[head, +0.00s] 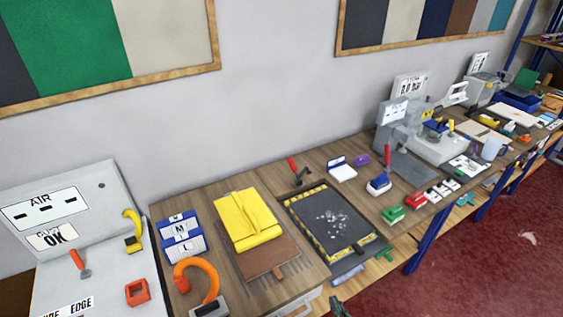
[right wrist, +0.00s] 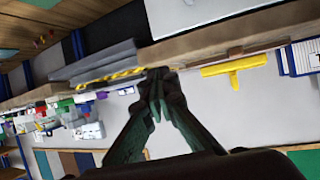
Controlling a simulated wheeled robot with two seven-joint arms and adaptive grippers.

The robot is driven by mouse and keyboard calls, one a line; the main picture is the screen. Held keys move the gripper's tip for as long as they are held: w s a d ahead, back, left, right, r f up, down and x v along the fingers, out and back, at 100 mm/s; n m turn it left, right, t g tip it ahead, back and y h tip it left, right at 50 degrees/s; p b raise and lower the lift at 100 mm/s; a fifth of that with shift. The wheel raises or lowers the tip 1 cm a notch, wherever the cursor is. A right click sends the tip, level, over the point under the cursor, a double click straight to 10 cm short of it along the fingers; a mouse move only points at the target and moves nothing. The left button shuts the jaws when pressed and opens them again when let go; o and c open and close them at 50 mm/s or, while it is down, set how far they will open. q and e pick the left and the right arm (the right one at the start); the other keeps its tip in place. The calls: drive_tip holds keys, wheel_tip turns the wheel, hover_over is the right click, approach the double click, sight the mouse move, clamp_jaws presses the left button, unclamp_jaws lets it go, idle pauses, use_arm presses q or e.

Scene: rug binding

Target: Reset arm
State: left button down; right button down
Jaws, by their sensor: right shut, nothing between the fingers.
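My right gripper (right wrist: 158,88) is shut and empty in the right wrist view, its dark green fingers meeting at the tips. In the head view only a small dark part of it (head: 339,307) shows at the bottom edge, in front of the workbench (head: 315,284). It appears apart from the bench's objects. My left gripper is not in view.
An orange curved handle (head: 203,268) stands front left. A grey machine (head: 436,142) stands farther right. Red floor (head: 470,255) is open.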

drive_tip(key=s+d+f+m+g+h, duration=0.15)
drive_tip(key=s+d+f+g, duration=0.3)
drive_tip(key=s+d, duration=0.55)
drive_tip(key=s+d+f+m+g+h, duration=0.1)
drive_tip(key=s+d+f+g+h, duration=0.3)
drive_tip(key=s+d, duration=0.6)
drive_tip(key=s+a+f+g+y, duration=0.1)
drive_tip(key=s+a+f, duration=0.1)
drive_tip(key=f, duration=1.2)
drive_tip(key=s+a+f+g+y, duration=0.1)
drive_tip(key=s+f, duration=0.1)
drive_tip(key=f, duration=1.2)
drive_tip(key=s+f+n+g, duration=0.1)
drive_tip(key=s+f, duration=1.8)
drive_tip(key=shift+s+a, duration=0.3)
drive_tip(key=shift+s, duration=0.1)
drive_tip(key=shift+s, duration=0.2)
